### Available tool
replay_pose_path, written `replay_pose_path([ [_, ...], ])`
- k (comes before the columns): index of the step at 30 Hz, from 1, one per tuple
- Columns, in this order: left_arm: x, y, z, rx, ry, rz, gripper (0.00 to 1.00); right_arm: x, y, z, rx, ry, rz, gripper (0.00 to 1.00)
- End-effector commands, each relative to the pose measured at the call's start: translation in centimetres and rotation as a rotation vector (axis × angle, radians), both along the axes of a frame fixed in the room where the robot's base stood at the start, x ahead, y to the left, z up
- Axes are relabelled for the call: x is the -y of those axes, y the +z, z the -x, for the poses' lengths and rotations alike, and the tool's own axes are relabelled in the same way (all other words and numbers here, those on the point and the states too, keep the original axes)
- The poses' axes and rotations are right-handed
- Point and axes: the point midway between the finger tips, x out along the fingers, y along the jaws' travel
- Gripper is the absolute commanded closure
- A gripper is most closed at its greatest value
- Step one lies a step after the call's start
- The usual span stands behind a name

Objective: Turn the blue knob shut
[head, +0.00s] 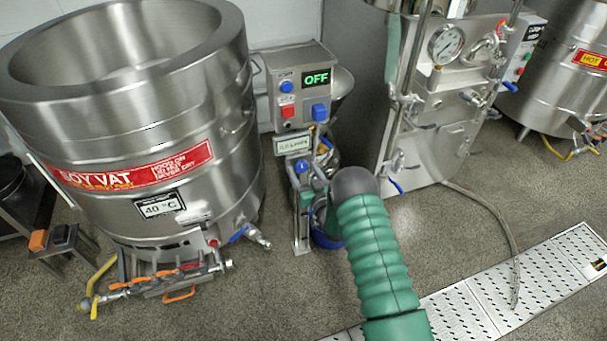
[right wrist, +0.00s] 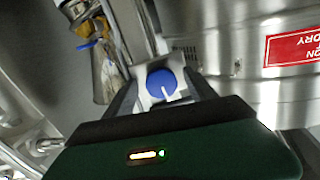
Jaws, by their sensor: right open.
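The blue knob (right wrist: 162,84) shows in the right wrist view as a round blue cap with a white pointer line, on a pale metal plate. In the head view a small blue knob (head: 302,166) sits on the narrow stand below the control box. My right gripper (head: 312,187) is close beside it, mostly hidden behind my green arm. In the right wrist view the dark fingers stand apart, one on each side of the knob, with nothing held. I cannot tell whether they touch it. My left gripper is not in view.
The steel soy vat (head: 232,110) stands at left, with valves and hoses low in front. The control box (head: 300,84) reads OFF and carries another blue switch (head: 319,112). A steel machine with a gauge (head: 446,45) stands right. A drain grate (head: 470,310) crosses the floor.

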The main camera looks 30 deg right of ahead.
Motion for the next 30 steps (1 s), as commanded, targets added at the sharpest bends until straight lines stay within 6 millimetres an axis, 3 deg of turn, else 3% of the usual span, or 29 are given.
replay_pose_path([
  [8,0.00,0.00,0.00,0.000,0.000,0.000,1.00,0.02,-0.01,-0.16,-0.002,0.000,-0.001,0.38],
  [22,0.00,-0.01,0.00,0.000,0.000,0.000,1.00,0.04,-0.03,-0.11,-0.001,-0.001,-0.001,0.97],
  [30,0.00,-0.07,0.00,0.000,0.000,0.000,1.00,0.03,-0.09,-0.10,0.021,-0.001,-0.100,0.97],
])
